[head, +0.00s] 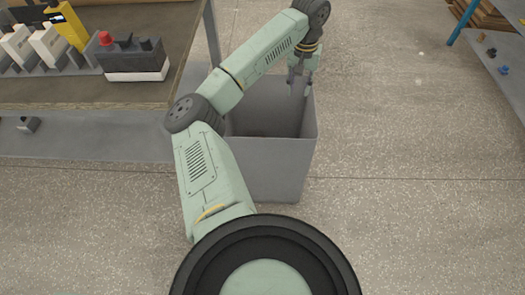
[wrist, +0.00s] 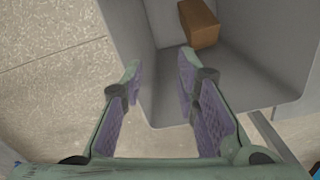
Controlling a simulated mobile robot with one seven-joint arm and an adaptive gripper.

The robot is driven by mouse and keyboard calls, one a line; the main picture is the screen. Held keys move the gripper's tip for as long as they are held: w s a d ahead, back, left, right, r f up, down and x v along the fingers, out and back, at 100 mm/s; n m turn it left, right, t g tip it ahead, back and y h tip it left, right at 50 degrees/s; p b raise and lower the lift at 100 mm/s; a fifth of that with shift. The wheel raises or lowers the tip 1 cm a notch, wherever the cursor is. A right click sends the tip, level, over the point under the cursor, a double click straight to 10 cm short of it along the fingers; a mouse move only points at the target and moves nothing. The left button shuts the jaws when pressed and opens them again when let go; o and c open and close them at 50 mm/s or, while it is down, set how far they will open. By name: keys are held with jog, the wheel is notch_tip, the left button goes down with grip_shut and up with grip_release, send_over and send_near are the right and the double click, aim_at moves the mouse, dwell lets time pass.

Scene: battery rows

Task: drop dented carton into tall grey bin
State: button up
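The tall grey bin (head: 270,165) stands on the floor beside the workbench in the head view. Its inside also fills much of the wrist view, where its wall (wrist: 265,75) shows. A brown carton (wrist: 198,23) lies inside the bin, near its inner wall; dents cannot be made out. My gripper (wrist: 158,68) is open, with nothing between its fingers. In the head view my gripper (head: 299,82) is over the bin's opening at the back. The carton is apart from the fingers and is not visible in the head view.
A workbench (head: 110,92) on the left bears white batteries (head: 45,45), a yellow device (head: 68,22) and a dark battery with a red cap (head: 133,60). A shelf (head: 500,65) stands at the right edge. The floor right of the bin is clear.

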notch_tip(320, 180, up, 9)
dwell(0.3)
jog(key=shift+d, duration=0.1)
